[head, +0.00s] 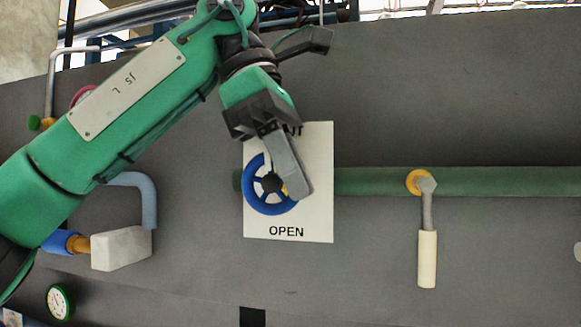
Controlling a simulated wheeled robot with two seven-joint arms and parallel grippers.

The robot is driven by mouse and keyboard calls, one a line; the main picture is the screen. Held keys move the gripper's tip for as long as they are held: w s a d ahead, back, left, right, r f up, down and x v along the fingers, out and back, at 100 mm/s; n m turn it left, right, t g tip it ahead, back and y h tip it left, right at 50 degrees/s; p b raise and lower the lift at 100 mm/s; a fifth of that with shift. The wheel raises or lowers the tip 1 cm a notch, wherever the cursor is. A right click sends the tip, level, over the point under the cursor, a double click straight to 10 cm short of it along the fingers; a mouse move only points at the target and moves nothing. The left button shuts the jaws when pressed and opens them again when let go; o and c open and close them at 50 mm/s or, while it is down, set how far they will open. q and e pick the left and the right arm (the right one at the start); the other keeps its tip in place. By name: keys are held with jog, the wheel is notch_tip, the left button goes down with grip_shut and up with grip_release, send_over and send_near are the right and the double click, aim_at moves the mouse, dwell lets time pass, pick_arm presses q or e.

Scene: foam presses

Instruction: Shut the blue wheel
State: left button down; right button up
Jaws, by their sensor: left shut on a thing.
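The blue wheel (251,197) is a spoked hand wheel with a dark hub, mounted on a green pipe in front of a white sign (318,215). The sign reads OPEN below the wheel; the word above it is mostly covered by my gripper. My left gripper (297,190) reaches down from above and is shut on the wheel at its right side, hiding that part of the rim. A bit of yellow shows beside the fingers. My right gripper is not in view.
A lever with a cream handle (427,258) hangs from the green pipe (370,182) at right. A white block (121,249) with a blue-grey pipe stands left, above a green-rimmed gauge (60,302). The grey panel (480,100) is clear at upper right.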

pick_arm(q)
jog(key=shift+f+y, duration=0.25)
jog(key=shift+y, duration=0.35)
jog(key=c, duration=1.4)
grip_release()
jog(key=shift+d, duration=0.1)
jog(key=shift+c, duration=0.2)
jog(key=shift+r, duration=0.1)
jog(key=shift+v, duration=3.7)
jog(key=shift+s, duration=0.15)
